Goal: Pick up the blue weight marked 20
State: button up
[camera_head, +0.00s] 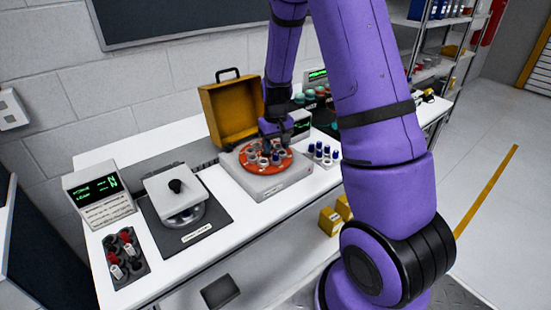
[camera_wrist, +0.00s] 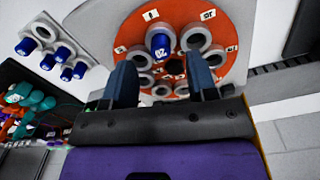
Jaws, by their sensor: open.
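The blue weight marked 20 (camera_wrist: 161,45) sits in a grey ring-shaped socket on the orange disc (camera_wrist: 185,13). In the head view a small blue top (camera_head: 276,158) shows on the orange disc (camera_head: 249,167), below my gripper (camera_head: 277,137). In the wrist view my gripper (camera_wrist: 162,75) is open and empty. Its two dark blue fingers are spread, one on each side of the weight's column in the picture. The weight shows just beyond the fingertips and does not appear to be held. Other grey ring sockets stand around the disc, some partly hidden by the fingers.
A rack of several blue-capped pieces (camera_head: 323,153) stands right of the disc's grey base (camera_head: 270,188). An open yellow case (camera_head: 226,112) stands behind it. A balance (camera_head: 176,195), a display box (camera_head: 99,197) and a dark rack with red-topped pieces (camera_head: 121,258) are to the left.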

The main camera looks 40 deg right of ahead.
aim_at(276, 154)
jog(key=shift+f, duration=1.55)
grip_shut()
jog(key=shift+r, duration=0.15)
